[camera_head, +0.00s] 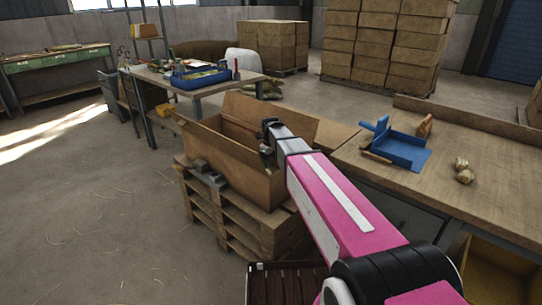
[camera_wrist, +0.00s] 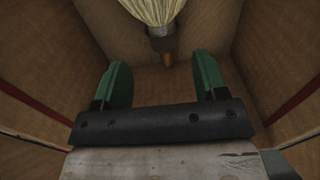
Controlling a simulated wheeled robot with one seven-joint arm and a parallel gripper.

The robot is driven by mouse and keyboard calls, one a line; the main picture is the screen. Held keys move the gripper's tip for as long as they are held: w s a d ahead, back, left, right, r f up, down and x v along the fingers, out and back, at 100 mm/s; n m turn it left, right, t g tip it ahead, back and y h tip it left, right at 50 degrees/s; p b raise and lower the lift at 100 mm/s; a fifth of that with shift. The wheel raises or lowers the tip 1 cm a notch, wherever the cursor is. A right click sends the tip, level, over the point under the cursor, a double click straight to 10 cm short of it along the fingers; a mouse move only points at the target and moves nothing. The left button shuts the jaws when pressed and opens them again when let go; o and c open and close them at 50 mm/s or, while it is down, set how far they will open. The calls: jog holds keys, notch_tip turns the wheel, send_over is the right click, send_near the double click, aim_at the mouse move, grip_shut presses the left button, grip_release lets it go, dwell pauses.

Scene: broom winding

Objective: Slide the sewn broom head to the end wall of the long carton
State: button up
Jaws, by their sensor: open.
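The long carton (camera_head: 228,160) stands open on a stack of pallets in the head view, its flaps spread. In the wrist view its brown walls (camera_wrist: 265,50) rise on both sides. The broom head (camera_wrist: 152,10) has pale bristles, a dark collar and a short brown stub; it lies at the top of the wrist view, cut off by the frame edge. My gripper (camera_wrist: 160,66) is open, its two green fingers apart with nothing between them. The broom head is beyond the fingertips, apart from them. In the head view my gripper (camera_head: 268,150) reaches into the carton, its fingers mostly hidden.
The pallets (camera_head: 215,205) hold the carton, with small grey items (camera_head: 208,174) at its left. Another table (camera_head: 215,86) stands behind. The floor at left is clear.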

jog(key=shift+f, duration=5.9)
jog(key=shift+w+a, duration=3.05)
jog(key=shift+a, duration=0.05)
jog(key=shift+s+d+f, duration=0.1)
jog(key=shift+s, duration=0.05)
jog(key=shift+s+d, duration=0.2)
jog(key=shift+s, duration=0.1)
jog(key=shift+s+r, duration=0.15)
jog(key=shift+r, duration=0.4)
jog(key=shift+s+r, duration=0.1)
jog(key=shift+r, duration=0.85)
jog(key=shift+d+r, duration=0.2)
jog(key=shift+r, duration=1.75)
jog(key=shift+w+r, duration=0.2)
jog(key=shift+r, duration=1.45)
